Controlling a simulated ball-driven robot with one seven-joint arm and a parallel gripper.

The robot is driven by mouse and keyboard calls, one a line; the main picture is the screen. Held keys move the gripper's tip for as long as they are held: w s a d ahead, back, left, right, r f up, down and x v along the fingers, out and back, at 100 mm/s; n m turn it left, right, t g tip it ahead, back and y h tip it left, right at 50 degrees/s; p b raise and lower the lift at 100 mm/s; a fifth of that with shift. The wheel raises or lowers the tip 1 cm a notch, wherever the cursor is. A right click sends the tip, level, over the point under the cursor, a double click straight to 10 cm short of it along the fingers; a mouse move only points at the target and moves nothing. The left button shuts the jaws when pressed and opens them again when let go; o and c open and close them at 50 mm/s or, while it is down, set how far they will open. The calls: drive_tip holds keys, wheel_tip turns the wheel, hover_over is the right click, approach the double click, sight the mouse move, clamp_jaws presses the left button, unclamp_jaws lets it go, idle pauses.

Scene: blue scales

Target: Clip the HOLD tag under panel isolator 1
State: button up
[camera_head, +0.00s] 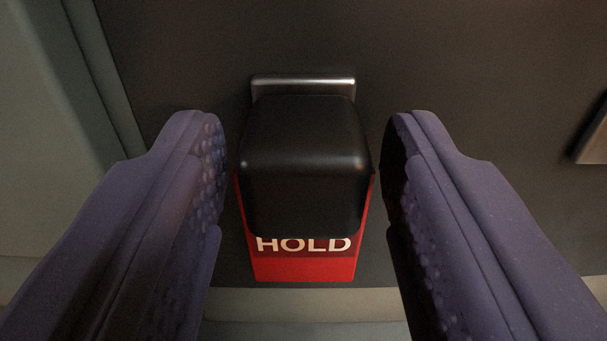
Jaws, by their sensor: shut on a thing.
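The HOLD tag (304,268) is a red plate with white HOLD lettering, upright in the middle of the view. A black rounded block (305,165) covers its upper part and cuts into the top of the lettering. My gripper (305,180) is shut on the tag, with one purple padded finger on each side of the block. The exact contact points are hard to make out. A silver metal bar (303,83) shows just above the block, against the dark panel (430,50). Whether the tag is fastened to anything is hidden behind the block.
A dark block with a pale metal edge (592,135) sticks out at the right edge of the view. A grey-green frame (45,130) borders the panel on the left. A pale ledge (305,304) runs below the tag.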

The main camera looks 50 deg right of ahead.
drive_tip(key=shift+w+d, duration=0.1)
drive_tip(key=o, duration=1.5)
drive_tip(key=p+v, duration=0.2)
drive_tip(key=v, duration=0.5)
drive_tip(key=shift+s+a, duration=0.25)
drive_tip(key=shift+a, duration=0.1)
drive_tip(key=shift+f, duration=0.1)
